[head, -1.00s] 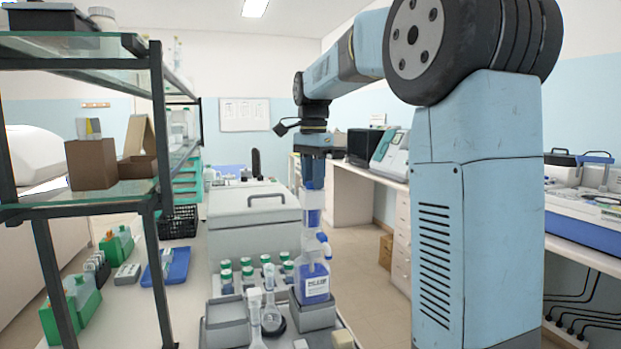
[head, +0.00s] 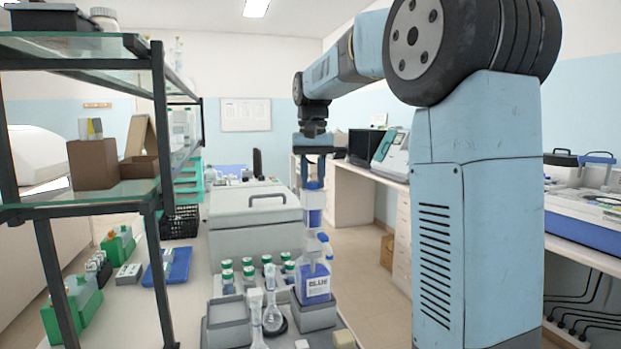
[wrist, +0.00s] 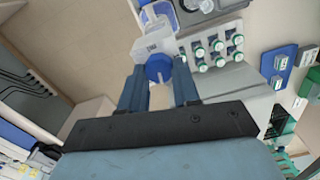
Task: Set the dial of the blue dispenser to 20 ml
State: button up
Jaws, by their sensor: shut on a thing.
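The blue dispenser (head: 315,284) is a bottle with blue liquid and a label reading "BLUE". It stands upright in a grey holder (head: 318,318) in the lower middle of the head view. Its pump column rises above it to my gripper (head: 313,184), which points straight down. In the wrist view, my gripper (wrist: 160,80) is shut on the blue dial (wrist: 159,68) at the top of the dispenser, one finger on each side. The dial's scale and setting cannot be read in either view.
Glass flasks (head: 273,314) and several green-capped bottles (head: 248,274) stand left of the dispenser. A large grey box (head: 255,222) is behind them. A shelf rack (head: 160,120) with glass shelves stands at the left. Open floor lies to the right of the dispenser.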

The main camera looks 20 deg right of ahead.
aim_at(311, 182)
jog(key=n, duration=0.5)
jog(key=shift+a+n, duration=0.1)
jog(key=shift+n, duration=0.2)
jog(key=n, duration=0.5)
jog(key=shift+a, duration=0.1)
jog(key=shift+n, duration=0.3)
jog(key=o, duration=1.1)
jog(key=shift+c, duration=0.2)
notch_tip(311, 182, up, 14)
jog(key=shift+f, duration=0.15)
